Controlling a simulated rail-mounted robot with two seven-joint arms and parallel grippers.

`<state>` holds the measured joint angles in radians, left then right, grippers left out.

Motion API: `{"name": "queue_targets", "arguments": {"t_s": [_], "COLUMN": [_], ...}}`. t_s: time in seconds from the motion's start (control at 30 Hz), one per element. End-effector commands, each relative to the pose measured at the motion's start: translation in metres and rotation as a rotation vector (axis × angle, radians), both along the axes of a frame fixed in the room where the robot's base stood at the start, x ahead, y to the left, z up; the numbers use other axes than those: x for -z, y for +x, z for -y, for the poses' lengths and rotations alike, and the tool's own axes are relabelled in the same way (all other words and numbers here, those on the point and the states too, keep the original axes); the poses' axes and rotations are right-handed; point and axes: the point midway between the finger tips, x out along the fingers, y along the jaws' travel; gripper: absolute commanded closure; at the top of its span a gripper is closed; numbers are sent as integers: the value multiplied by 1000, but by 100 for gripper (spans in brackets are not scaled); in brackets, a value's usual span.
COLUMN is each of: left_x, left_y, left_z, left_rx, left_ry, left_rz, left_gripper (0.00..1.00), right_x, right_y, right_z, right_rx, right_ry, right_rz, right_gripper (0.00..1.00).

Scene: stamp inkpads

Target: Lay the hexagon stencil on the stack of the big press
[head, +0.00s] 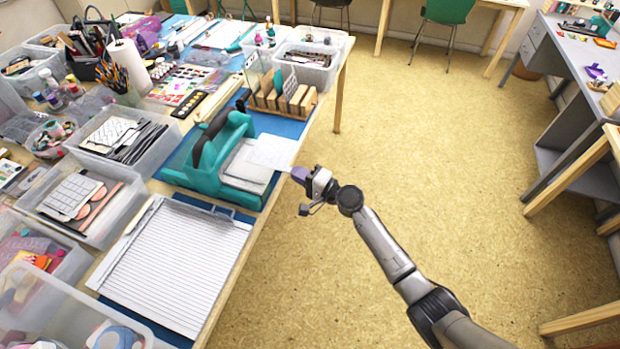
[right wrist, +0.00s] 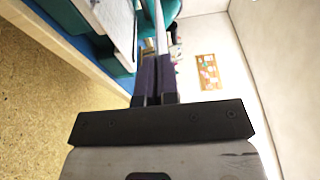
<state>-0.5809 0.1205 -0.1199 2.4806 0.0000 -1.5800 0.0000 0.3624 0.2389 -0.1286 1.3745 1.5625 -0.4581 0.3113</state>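The big press (head: 212,150) is teal and stands on a blue mat near the table's right edge. Its stack (head: 243,172) is pale and flat, on the press's right side. My right gripper (head: 299,174) is just off the table edge, right of the press. It is shut on a thin pale sheet, seemingly the hexagon stencil (head: 272,152), which reaches over the stack's right part. In the right wrist view the stencil (right wrist: 160,28) is edge-on between the dark fingers (right wrist: 155,78). Its cut-out shape and any contact with the stack cannot be made out. My left gripper is not in view.
A white ridged board (head: 180,262) lies in front of the press. A wooden rack (head: 280,100) stands behind it. Clear bins (head: 85,200) crowd the table's left side. The floor (head: 420,130) right of the table is free.

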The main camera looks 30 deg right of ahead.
Motion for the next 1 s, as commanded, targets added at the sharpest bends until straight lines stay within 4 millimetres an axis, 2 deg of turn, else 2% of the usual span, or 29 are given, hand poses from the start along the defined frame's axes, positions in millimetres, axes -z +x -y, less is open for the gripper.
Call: {"name": "queue_targets", "arguments": {"t_s": [0.33,0.4,0.6,1.0], "left_x": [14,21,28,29], "left_y": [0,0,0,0], "left_z": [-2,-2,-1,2], "left_rx": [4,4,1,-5], "left_ry": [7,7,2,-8], "left_rz": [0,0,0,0], "left_gripper": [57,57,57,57], "right_x": [3,10,16,16], "right_y": [24,24,23,23], "right_z": [-25,-23,-23,-23], "right_rx": [-2,-1,-1,-1], "right_ry": [0,-1,0,0], "right_rz": [1,0,0,0], "right_gripper": [100,100,100,100]}}
